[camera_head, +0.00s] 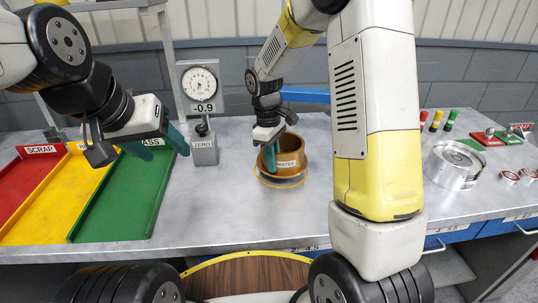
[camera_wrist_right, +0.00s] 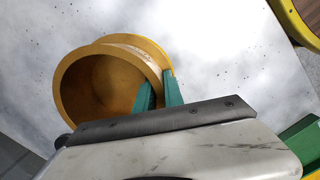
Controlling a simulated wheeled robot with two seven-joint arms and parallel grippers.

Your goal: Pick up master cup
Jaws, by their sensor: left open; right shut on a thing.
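The master cup (camera_head: 290,160) is an orange-brown round cup with a "MASTER" label, upright near the middle of the bench. It also shows in the right wrist view (camera_wrist_right: 92,85), mouth towards the camera and empty. My right gripper (camera_head: 270,158) is shut on its wall; in the right wrist view its green fingers (camera_wrist_right: 160,95) straddle the rim, one inside and one outside. A yellow-edged round spot (camera_head: 279,182) shows under the cup; I cannot tell whether the cup touches it. My left gripper (camera_head: 163,146) is open and empty above the green tray.
Red (camera_head: 20,190), yellow (camera_head: 45,205) and green (camera_head: 118,200) trays lie at left. A dial gauge (camera_head: 200,85) reading -0.9 stands behind, above a "ZERO" block (camera_head: 204,150). Metal rings (camera_head: 453,165) and coloured markers (camera_head: 436,120) are at right. Bench front centre is clear.

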